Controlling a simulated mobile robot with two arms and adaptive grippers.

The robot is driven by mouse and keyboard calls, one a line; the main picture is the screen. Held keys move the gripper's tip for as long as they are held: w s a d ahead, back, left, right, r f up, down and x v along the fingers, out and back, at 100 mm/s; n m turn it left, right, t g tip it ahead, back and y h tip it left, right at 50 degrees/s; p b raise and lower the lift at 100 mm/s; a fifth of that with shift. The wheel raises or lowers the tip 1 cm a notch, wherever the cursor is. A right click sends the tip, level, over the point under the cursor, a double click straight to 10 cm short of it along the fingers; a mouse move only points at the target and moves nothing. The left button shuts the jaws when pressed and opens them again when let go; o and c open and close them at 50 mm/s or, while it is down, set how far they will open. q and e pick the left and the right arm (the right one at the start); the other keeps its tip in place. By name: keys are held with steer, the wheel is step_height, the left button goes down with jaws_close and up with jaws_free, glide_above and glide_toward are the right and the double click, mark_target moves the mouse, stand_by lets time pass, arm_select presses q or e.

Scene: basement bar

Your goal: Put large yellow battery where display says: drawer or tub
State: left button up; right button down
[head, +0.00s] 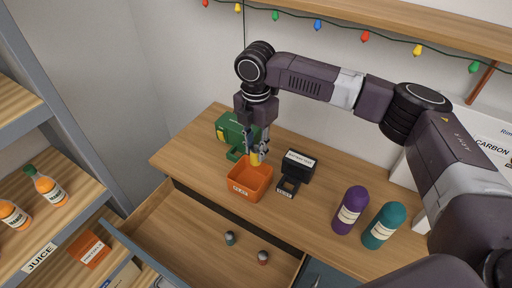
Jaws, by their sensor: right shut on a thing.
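My right gripper (262,150) points down over the bench and is shut on the yellow battery (255,159). The battery is at the back rim of the orange tub (246,194), at or just above its opening; I cannot tell whether it touches. The tub stands on the wooden bench and has a white label on its front. A black device with a pale panel (299,159), possibly the display, stands right of the tub; its text is too small to read. The wooden drawer (190,232) below is pulled open. My left gripper is not in view.
A green device (229,131) stands behind the tub. A juice shelf (75,190) is at left.

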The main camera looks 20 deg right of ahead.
mark_target(256, 148)
steer(key=c, duration=1.6)
jaws_free()
steer(key=shift+r, duration=0.15)
step_height(256, 148, up, 12)
steer(key=shift+f, duration=0.1)
